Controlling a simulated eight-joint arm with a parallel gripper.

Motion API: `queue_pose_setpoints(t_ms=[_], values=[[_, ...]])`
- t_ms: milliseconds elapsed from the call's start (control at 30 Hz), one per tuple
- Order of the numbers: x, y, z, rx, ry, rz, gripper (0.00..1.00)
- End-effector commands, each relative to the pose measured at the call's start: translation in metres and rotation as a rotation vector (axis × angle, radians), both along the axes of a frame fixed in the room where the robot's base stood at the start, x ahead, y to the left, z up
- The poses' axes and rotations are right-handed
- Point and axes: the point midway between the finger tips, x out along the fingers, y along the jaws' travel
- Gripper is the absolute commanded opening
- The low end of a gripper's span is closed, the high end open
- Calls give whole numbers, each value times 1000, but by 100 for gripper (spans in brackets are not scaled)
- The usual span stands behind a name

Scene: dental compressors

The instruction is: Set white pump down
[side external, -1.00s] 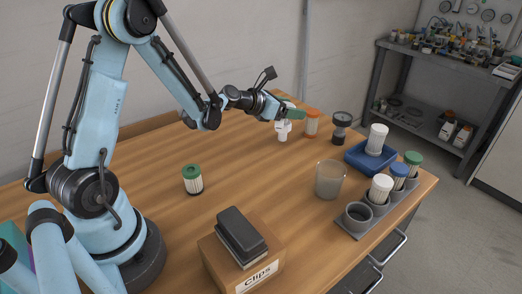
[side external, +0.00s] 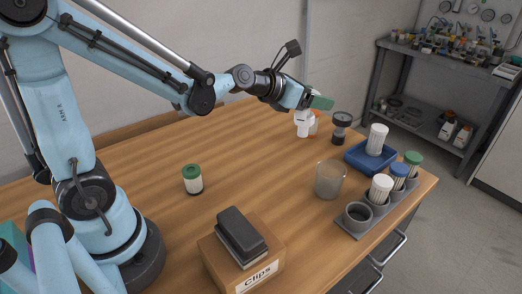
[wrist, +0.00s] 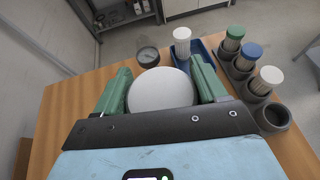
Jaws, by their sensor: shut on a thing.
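The white pump (side external: 302,128) is upright between my gripper's (side external: 321,102) green fingers, at the back of the wooden table. In the wrist view its round white top (wrist: 160,90) fills the space between the two fingers (wrist: 161,68), one on each side. My gripper is shut on it. The side view does not clearly show whether its base touches the table or hangs just above it. Its lower body is hidden in the wrist view.
An orange-capped jar (side external: 315,122) is partly hidden behind the pump. The middle table is clear, with a green-capped jar (side external: 193,180).

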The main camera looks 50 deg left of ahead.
Motion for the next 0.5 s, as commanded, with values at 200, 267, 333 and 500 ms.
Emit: queue_pose_setpoints(t_ms=[200, 267, 333, 500], values=[[-9, -32, -7, -1, 1, -161, 24], [-13, -45, -8, -3, -1, -233, 24], [-19, -61, -8, -2, -1, -328, 24], [-34, -96, 0, 0, -1, -536, 24]])
